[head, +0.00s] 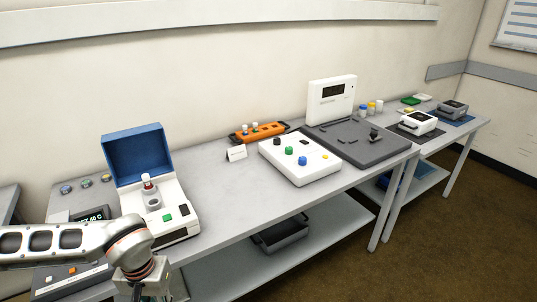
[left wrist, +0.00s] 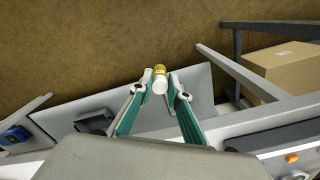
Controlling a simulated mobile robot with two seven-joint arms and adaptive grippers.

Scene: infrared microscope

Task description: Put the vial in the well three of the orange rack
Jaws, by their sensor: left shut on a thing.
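My left gripper (left wrist: 160,86) is shut on a vial (left wrist: 160,79) with a white end and a yellow part, seen between its two fingertips in the left wrist view. My right gripper is not in view.
A white instrument with an open blue lid (head: 138,155) holds a red-capped vial (head: 147,182) at the left. A white control box (head: 300,160) with coloured knobs stands in front of the rack. A small white card (head: 236,153) stands near the rack's left end. Bare bench lies left of it.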

